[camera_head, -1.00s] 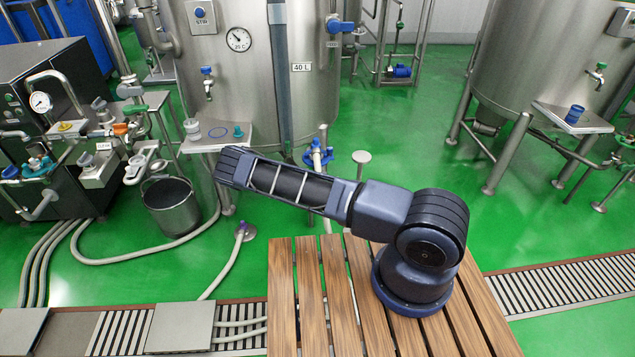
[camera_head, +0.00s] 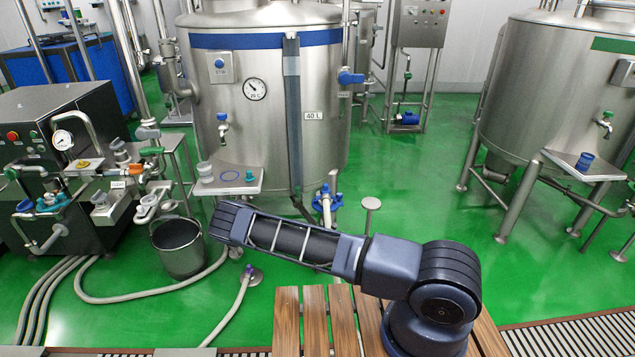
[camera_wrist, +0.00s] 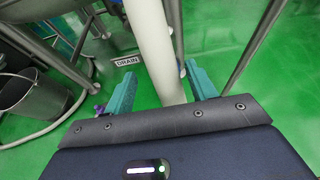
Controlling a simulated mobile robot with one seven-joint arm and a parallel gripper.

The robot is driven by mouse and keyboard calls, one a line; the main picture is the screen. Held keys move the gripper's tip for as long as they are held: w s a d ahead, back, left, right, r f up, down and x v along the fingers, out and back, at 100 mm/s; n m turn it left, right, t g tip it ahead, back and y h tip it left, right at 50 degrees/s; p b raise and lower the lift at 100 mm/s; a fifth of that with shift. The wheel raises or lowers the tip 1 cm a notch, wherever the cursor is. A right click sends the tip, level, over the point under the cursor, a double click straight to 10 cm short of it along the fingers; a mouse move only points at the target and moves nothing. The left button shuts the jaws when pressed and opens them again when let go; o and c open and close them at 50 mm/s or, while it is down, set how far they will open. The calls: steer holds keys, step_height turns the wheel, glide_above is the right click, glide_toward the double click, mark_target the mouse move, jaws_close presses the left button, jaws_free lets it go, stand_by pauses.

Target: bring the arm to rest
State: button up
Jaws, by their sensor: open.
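My arm (camera_head: 300,243) reaches left from its base over the wooden slats in the head view, its far end near the bucket. My gripper is hidden in that view. In the wrist view my gripper (camera_wrist: 160,72) shows two teal fingers spread apart. I see nothing gripped.
A steel bucket (camera_head: 178,250) stands on the green floor left of my arm. A steel tank (camera_head: 265,110) with a small shelf (camera_head: 244,181) stands behind it. A second tank (camera_head: 550,95) is at right. Hoses (camera_head: 140,297) lie at left. A DRAIN label (camera_wrist: 127,60) shows in the wrist view.

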steer(key=shift+r, duration=0.1)
steer(key=s+d+r+m+g, duration=0.25)
steer(key=r+m, duration=0.55)
steer(key=r, duration=0.6)
steer(key=s+d+r+m+g, duration=0.25)
steer(key=r+m, duration=0.65)
steer(key=r, duration=0.5)
steer(key=s+d+r+m+g, duration=0.1)
steer(key=s+r+m+g, duration=0.2)
steer(key=r+m, duration=0.8)
steer(key=s+d+r+m, duration=0.2)
steer(key=s+d+r, duration=0.1)
steer(key=s+r, duration=0.5)
steer(key=s+d+r+m, duration=0.3)
steer(key=s+r, duration=0.6)
steer(key=s, duration=0.5)
steer(key=s+d+r+m, duration=0.3)
steer(key=s+d+r, duration=0.1)
steer(key=s+r, duration=0.5)
steer(key=shift+s+r+g, duration=0.25)
steer(key=shift+s+g, duration=0.15)
steer(key=shift+s, duration=0.55)
